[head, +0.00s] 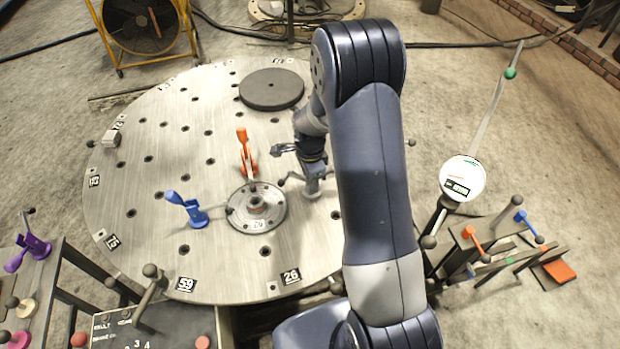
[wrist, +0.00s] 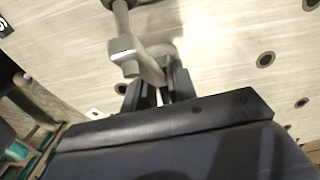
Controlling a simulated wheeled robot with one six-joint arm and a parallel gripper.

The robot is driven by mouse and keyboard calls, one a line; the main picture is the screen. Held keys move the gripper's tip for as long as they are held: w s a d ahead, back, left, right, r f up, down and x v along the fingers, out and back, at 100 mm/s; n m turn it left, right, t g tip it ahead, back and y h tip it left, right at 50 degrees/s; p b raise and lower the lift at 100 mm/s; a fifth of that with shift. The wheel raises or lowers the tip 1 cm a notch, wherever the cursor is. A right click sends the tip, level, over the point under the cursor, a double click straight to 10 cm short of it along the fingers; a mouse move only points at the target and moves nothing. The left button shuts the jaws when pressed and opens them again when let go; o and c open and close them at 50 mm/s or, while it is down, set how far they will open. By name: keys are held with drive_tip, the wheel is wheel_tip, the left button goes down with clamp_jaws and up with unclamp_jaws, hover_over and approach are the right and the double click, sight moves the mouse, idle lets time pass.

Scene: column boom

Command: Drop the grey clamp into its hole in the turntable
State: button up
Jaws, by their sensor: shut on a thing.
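The grey clamp (head: 312,186) is at my gripper (head: 312,165), over the right part of the round steel turntable (head: 140,215). Its side arm with a dark ball end points left toward the flanged disc. In the wrist view, the grey clamp (wrist: 128,50) shows ahead of my gripper (wrist: 158,80), whose fingers are shut on it. The clamp looks roughly upright in the head view. Its lower end is partly hidden, and I cannot tell whether it is in a hole or above one. A dark open hole (head: 336,215) lies just right of it.
The flanged disc (head: 240,214) sits mid-table, with an orange clamp (head: 247,160) behind it and a blue clamp (head: 188,210) on its left. A dark round plate (head: 271,89) lies at the back. A dial gauge (head: 462,180) and rack stand right.

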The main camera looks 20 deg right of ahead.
drive_tip(key=shift+f+b, duration=0.75)
drive_tip(key=shift+f, duration=0.2)
drive_tip(key=o, duration=0.7)
drive_tip(key=shift+r, duration=0.15)
drive_tip(key=shift+r+p, duration=2.35)
drive_tip(key=shift+r, duration=1.3)
drive_tip(key=shift+o, duration=0.2)
drive_tip(key=o, duration=0.5)
drive_tip(key=shift+o, duration=0.2)
